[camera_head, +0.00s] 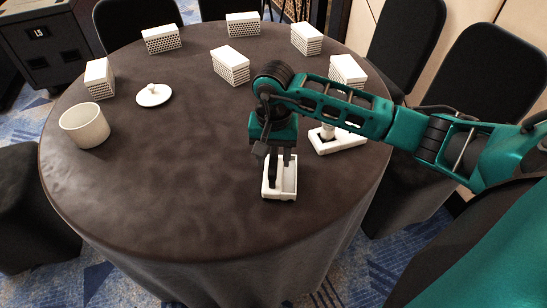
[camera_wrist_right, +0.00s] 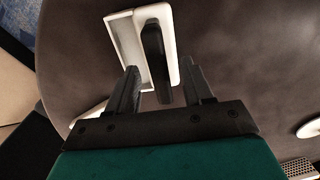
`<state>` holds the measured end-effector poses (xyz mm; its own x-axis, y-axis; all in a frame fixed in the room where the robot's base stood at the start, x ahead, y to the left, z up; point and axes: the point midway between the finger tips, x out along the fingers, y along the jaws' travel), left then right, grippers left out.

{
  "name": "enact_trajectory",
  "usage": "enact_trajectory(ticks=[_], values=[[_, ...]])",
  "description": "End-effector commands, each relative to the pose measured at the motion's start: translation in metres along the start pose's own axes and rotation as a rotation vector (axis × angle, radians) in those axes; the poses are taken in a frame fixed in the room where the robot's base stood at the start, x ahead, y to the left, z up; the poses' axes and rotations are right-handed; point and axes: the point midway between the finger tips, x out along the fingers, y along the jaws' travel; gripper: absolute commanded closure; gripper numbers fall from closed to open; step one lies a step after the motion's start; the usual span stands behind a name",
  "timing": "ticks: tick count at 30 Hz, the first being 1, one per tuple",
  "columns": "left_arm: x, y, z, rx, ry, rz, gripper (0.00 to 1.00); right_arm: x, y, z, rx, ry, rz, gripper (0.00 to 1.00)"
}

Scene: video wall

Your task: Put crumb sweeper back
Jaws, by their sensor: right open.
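The crumb sweeper appears to be a white piece with a long black handle (camera_wrist_right: 155,50), seen in the right wrist view. It lies along the side of a shallow white tray (camera_wrist_right: 122,40); I cannot tell whether it is in or beside it. In the head view the white tray (camera_head: 290,180) is near the table's front middle, partly hidden by my gripper. My right gripper (camera_head: 279,172) points down over it. In the right wrist view its open fingers (camera_wrist_right: 160,66) stand on either side of the black handle, with gaps visible. My left gripper is not in view.
A white base with an upright piece (camera_head: 345,142) stands behind my right arm, partly hidden. Several white perforated boxes (camera_head: 231,66) stand around the dark round table (camera_head: 170,190). A white pot (camera_head: 84,126) and a lid (camera_head: 153,95) are at left. The table's front left is clear.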

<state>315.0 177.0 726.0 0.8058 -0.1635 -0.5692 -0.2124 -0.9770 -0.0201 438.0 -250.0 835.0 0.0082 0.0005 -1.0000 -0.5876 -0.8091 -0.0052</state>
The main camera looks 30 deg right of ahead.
Motion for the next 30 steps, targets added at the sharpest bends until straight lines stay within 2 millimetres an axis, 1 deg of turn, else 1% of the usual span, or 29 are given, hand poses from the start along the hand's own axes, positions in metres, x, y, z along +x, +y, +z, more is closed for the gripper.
enact_trajectory(ticks=[1, 3, 9, 12, 15, 20, 30], values=[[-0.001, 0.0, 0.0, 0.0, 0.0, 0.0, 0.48, -0.012, 0.001, -0.002, 0.0, 0.006, 0.0, 0.49], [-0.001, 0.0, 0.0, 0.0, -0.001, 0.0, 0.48, -0.028, 0.0, -0.002, -0.001, 0.007, -0.001, 0.49], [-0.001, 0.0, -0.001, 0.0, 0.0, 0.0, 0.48, -0.071, 0.0, -0.001, 0.001, 0.006, -0.001, 0.49], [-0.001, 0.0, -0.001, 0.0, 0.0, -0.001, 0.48, -0.087, 0.0, -0.001, 0.0, 0.004, 0.0, 0.49], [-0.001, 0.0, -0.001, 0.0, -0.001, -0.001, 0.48, -0.097, 0.0, 0.0, 0.0, 0.002, 0.001, 0.49], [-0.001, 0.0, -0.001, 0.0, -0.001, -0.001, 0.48, -0.105, 0.0, 0.0, 0.0, 0.001, 0.002, 0.49], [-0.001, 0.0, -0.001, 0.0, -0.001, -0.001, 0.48, -0.105, 0.0, 0.0, 0.001, 0.0, 0.002, 0.49]])
